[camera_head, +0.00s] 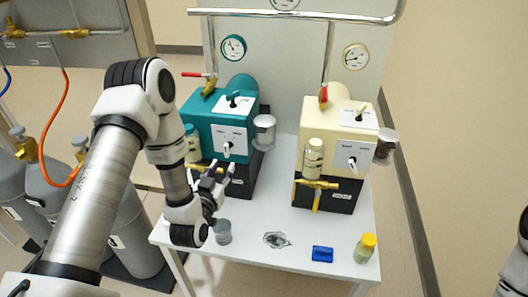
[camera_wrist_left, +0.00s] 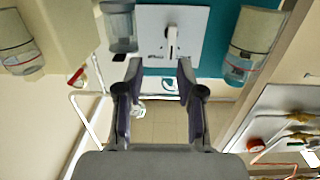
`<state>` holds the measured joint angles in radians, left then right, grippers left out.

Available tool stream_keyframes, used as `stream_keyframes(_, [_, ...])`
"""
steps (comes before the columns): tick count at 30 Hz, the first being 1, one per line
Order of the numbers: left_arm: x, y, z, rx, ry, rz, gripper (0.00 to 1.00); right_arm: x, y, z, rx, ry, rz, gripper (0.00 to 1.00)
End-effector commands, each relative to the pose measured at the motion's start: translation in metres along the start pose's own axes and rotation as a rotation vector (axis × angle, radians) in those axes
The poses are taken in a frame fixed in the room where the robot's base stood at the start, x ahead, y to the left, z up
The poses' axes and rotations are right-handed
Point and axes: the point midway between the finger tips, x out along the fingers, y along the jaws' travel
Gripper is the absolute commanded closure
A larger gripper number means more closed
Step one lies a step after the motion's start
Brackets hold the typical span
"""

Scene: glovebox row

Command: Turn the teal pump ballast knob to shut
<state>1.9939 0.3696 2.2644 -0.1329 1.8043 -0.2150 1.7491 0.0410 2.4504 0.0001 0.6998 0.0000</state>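The teal pump (camera_head: 205,132) stands at the table's left. A white panel on its front carries a white lever knob (camera_head: 227,149), and its top plate carries a small dark knob (camera_head: 233,101). The labels are too small to read, so I cannot tell which is the ballast knob. My left gripper (camera_head: 224,173) is just below the front panel. In the left wrist view the gripper (camera_wrist_left: 160,68) is open and empty, its fingertips pointing at the panel. The front knob (camera_wrist_left: 172,38) lies just beyond the gap between them, apparently untouched. My right gripper is out of view.
A cream pump (camera_head: 313,117) stands to the right. A clear jar (camera_head: 264,130) hangs beside the teal pump's panel. The white table (camera_head: 258,200) bears a grey cup (camera_head: 223,231), a dark stain, a blue block (camera_head: 322,254) and a yellow-capped bottle (camera_head: 364,249). Gas cylinders (camera_head: 45,190) stand left.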

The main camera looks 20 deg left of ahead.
Motion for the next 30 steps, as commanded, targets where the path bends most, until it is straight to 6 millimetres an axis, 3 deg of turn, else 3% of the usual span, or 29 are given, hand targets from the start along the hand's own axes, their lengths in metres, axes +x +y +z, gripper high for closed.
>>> stream_keyframes(1, [0.005,-0.01,0.0,-0.018,0.023,-0.026,0.62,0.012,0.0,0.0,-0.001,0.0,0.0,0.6])
stream_keyframes(3, [0.008,-0.015,-0.008,-0.029,0.04,-0.038,0.62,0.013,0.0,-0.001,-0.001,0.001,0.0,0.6])
stream_keyframes(8, [0.024,-0.014,-0.015,-0.029,0.046,-0.034,0.62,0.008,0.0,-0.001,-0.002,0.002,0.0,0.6])
stream_keyframes(18, [0.081,-0.015,-0.015,-0.028,0.042,-0.034,0.62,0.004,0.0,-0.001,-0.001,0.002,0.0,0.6])
stream_keyframes(26, [0.086,-0.015,-0.015,-0.029,0.04,-0.033,0.62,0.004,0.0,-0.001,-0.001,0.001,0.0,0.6])
stream_keyframes(30, [0.086,-0.015,-0.015,-0.029,0.04,-0.034,1.0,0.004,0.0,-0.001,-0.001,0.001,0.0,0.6])
